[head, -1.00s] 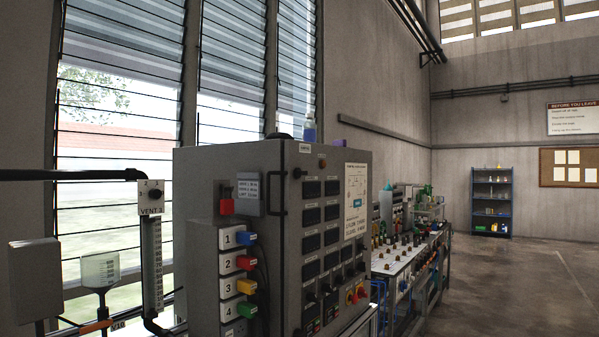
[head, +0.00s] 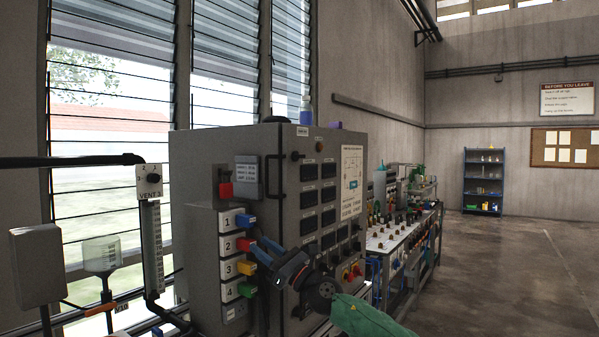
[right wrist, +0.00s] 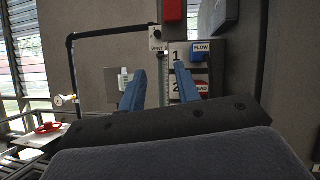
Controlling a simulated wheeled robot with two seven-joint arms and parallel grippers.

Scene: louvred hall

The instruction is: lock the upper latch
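The grey control cabinet (head: 230,160) stands left of centre in the head view. A small dark knob-like fitting (head: 294,156) near the top left of its door looks like the upper latch; its setting is too small to tell. My right gripper (head: 262,247) is open and empty, below this fitting and in front of the cabinet's near corner. In the right wrist view its two blue fingers (right wrist: 160,68) stand apart, with numbered blocks beyond them. The left gripper is not in view.
Numbered blocks (head: 228,245) with coloured plugs and dark cables stick out from the cabinet's near side. A red block (head: 226,190) sits above them. Open floor (head: 500,280) lies to the right.

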